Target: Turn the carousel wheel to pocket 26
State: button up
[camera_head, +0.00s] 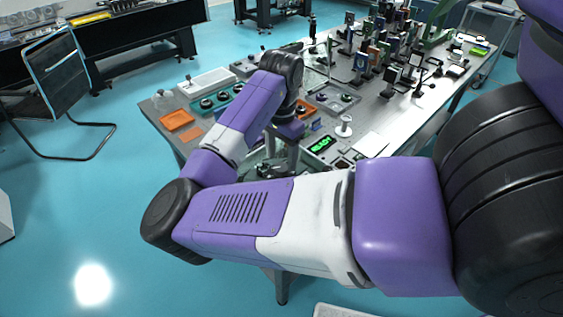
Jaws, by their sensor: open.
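My gripper (282,160) points down at the near edge of the optical table, below my wrist. It is open, but the fingertips are small and partly behind my arm. I cannot clearly make out a carousel wheel or any pocket numbers. My arm covers part of the near table edge where dark parts (262,171) show under the gripper. A small box with a green lit display (322,144) reading "READY" sits just right of the gripper. A white round-topped piece (345,126) stands right of that display.
The optical table (398,132) carries many optical mounts (375,55) at the back. Orange trays (177,121) and a teal tray with dark round parts (207,104) lie left. A chair (58,85) stands on open blue floor at left.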

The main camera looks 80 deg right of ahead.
aim_at(281, 166)
jog(key=shift+f, duration=1.7)
grip_shut()
